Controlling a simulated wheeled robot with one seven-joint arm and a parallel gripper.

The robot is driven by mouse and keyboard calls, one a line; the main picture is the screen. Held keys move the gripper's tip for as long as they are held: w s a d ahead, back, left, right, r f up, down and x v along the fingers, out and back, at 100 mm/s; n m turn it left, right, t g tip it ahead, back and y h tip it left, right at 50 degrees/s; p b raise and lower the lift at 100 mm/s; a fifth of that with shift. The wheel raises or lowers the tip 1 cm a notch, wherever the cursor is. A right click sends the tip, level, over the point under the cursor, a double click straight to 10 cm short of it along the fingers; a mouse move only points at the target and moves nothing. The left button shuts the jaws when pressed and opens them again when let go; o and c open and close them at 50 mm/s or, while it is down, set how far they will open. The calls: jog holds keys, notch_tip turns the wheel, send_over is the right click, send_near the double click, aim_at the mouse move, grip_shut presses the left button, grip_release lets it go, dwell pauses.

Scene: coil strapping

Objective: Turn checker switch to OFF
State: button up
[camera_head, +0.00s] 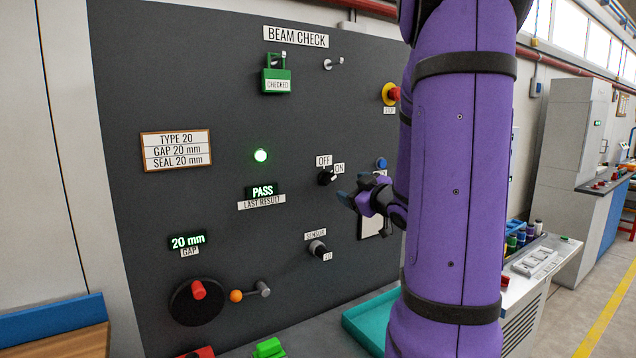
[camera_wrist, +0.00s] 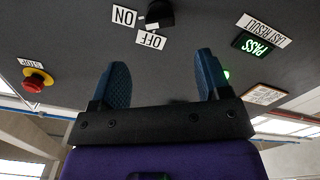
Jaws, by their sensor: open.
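The checker switch is a black knob (camera_head: 326,176) on the dark panel, with an OFF label (camera_head: 324,160) above it and an ON label (camera_head: 339,168) to its right. A small pale mark shows on the knob's right side, but its exact direction is hard to tell. My gripper (camera_head: 352,192) is open and empty, just right of and slightly below the knob, apart from it. In the wrist view the panel appears upside down; the knob (camera_wrist: 159,14) is at the top edge, partly cut off, beyond the two blue fingertips (camera_wrist: 162,72).
A red stop button (camera_head: 392,94) and a blue button (camera_head: 381,163) are right of the switch. The sensor knob (camera_head: 318,249) is below it. A green lit PASS display (camera_head: 263,191) is to the left. A teal tray (camera_head: 352,318) lies below. My arm hides the panel's right side.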

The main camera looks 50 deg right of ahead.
aim_at(331, 180)
jog(key=x, duration=1)
jog(key=shift+w+d, duration=0.15)
jog(key=shift+c, duration=0.2)
jog(key=c, duration=0.9)
